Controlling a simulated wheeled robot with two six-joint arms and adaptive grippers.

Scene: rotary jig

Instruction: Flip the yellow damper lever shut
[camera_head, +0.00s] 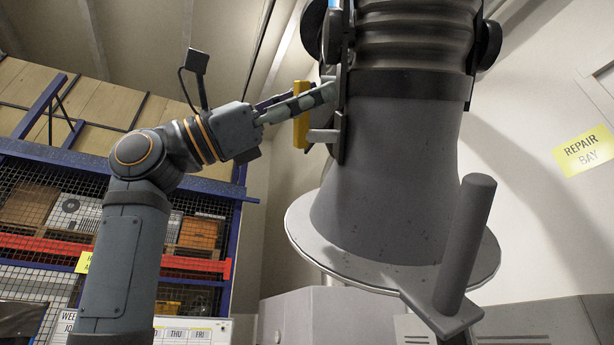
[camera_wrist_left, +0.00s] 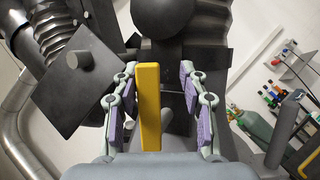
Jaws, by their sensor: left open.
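The yellow damper lever (camera_head: 301,115) is a flat upright bar at the left side of the large grey duct (camera_head: 385,165). In the left wrist view the lever (camera_wrist_left: 149,108) stands between the two fingers of my left gripper (camera_wrist_left: 158,78), a little nearer the left finger. The purple pads show gaps on both sides of it, so the gripper is open and not clamped on it. In the head view my left gripper (camera_head: 322,97) reaches in from the left, its fingers at the lever and close to the duct's dark side plate. The lever's pivot is hidden. My right gripper is out of view.
The duct has a wide flange (camera_head: 312,238) below and a grey post (camera_head: 466,240) on a bracket at front right. A dark square plate (camera_wrist_left: 82,85) and ribbed hose are left of the fingers in the wrist view. Mesh shelving (camera_head: 60,215) stands behind my left arm.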

